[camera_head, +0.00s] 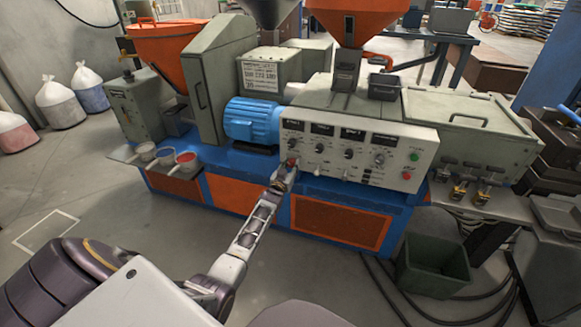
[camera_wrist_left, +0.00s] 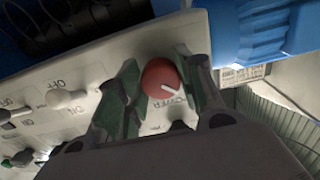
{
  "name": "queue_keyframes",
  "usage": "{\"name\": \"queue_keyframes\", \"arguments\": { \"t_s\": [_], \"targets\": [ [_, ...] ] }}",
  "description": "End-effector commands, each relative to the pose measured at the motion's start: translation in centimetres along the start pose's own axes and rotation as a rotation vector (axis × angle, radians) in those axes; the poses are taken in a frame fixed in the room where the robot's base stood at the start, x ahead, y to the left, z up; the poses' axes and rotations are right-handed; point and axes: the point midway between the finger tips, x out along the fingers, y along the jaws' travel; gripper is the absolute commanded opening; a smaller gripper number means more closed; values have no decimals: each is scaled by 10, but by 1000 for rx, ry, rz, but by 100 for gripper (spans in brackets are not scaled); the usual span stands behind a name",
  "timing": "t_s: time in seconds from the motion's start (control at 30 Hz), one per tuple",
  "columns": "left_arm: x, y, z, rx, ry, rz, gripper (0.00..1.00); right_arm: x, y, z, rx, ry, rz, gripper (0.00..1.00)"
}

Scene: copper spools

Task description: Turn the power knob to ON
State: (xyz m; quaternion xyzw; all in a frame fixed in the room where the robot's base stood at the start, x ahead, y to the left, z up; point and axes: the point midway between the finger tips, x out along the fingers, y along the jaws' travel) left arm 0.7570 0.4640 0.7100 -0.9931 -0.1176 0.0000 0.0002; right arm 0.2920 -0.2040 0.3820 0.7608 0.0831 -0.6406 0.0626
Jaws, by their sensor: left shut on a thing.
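The red power knob (camera_wrist_left: 161,79) sits on the white control panel, with a white pointer mark on its face and the word POWER partly showing beside it. My left gripper (camera_wrist_left: 160,92) has its two green-padded fingers on either side of the knob, shut on it. In the head view, the left gripper (camera_head: 286,172) reaches the lower left of the control panel (camera_head: 330,146), and the red knob (camera_head: 291,162) shows just above the fingertips. The knob's ON and OFF labels cannot be read. My right gripper is not in view.
More knobs and switches (camera_wrist_left: 66,99) lie beside the power knob on the panel. A blue motor (camera_head: 251,121) sits left of the panel. Cups (camera_head: 186,161) stand on a shelf at the left. A dark green bin (camera_head: 433,266) and cables lie on the floor at right.

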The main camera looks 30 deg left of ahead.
Motion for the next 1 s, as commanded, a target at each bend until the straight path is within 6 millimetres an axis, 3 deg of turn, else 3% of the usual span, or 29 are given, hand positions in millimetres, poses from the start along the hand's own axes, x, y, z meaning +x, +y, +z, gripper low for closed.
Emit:
{"name": "queue_keyframes", "arguments": {
  "t_s": [0.47,1.0],
  "targets": [
    [0,0,0,124,-1,0,13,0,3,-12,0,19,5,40],
    [0,-1,1,583,-1,0,13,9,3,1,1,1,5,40]
  ]
}}
